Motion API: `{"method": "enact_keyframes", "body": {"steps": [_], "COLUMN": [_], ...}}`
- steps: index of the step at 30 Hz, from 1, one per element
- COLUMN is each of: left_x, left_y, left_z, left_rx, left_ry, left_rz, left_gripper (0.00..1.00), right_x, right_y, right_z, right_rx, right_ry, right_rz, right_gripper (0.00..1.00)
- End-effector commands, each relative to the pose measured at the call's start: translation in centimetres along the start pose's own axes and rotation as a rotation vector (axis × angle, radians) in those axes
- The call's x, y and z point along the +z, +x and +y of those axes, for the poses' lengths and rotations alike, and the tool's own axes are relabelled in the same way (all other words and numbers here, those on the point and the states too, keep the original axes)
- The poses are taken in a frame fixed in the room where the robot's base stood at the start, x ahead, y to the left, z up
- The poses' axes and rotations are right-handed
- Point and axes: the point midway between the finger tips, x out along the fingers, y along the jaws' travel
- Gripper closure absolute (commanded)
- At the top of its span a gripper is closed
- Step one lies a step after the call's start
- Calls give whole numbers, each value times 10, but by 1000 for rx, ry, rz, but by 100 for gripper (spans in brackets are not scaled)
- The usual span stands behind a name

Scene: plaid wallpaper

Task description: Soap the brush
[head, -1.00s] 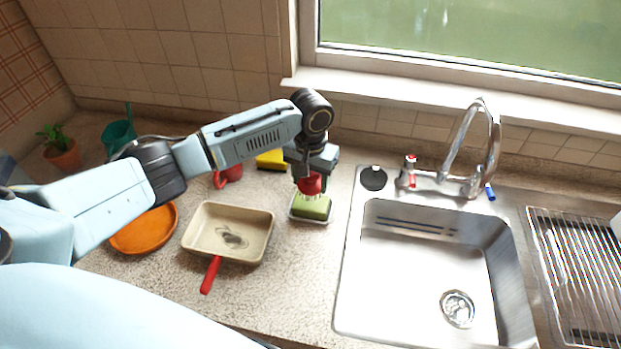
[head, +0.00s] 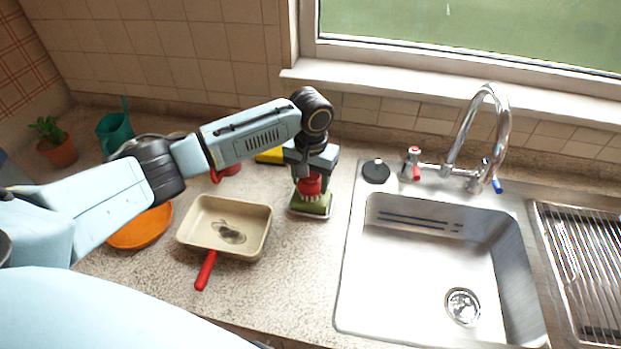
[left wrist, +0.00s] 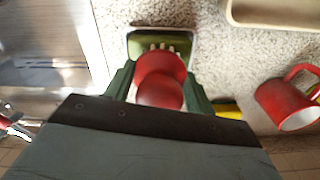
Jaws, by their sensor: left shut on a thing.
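My left gripper (head: 310,178) is shut on the red brush (head: 309,186), which has a rounded red handle and pale bristles pointing down. The brush also shows between the fingers in the left wrist view (left wrist: 160,78). The green soap (head: 318,209) lies in a small light dish (head: 295,214) on the counter, left of the sink. The bristles are right at the top of the soap and appear to touch it. In the left wrist view the soap (left wrist: 147,40) shows just beyond the bristles, partly hidden by the brush. My right gripper is not in view.
A tan pan (head: 253,249) with dark residue and a red handle stands left of the soap. A red mug (head: 230,169), a yellow sponge (head: 270,156) and an orange plate (head: 140,229) are nearby. The steel sink (head: 420,270) is at the right.

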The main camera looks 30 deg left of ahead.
Motion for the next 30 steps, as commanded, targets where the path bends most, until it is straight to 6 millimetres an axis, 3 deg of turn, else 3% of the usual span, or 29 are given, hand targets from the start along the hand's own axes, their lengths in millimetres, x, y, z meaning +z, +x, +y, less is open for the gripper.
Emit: {"method": "enact_keyframes", "body": {"steps": [30], "left_x": [0], "left_y": [11], "left_z": [0], "left_rx": [0], "left_ry": [0], "left_rz": [-1], "left_gripper": [64], "right_x": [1], "right_y": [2], "right_z": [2], "right_rx": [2], "right_ry": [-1], "right_rz": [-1], "right_gripper": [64]}}
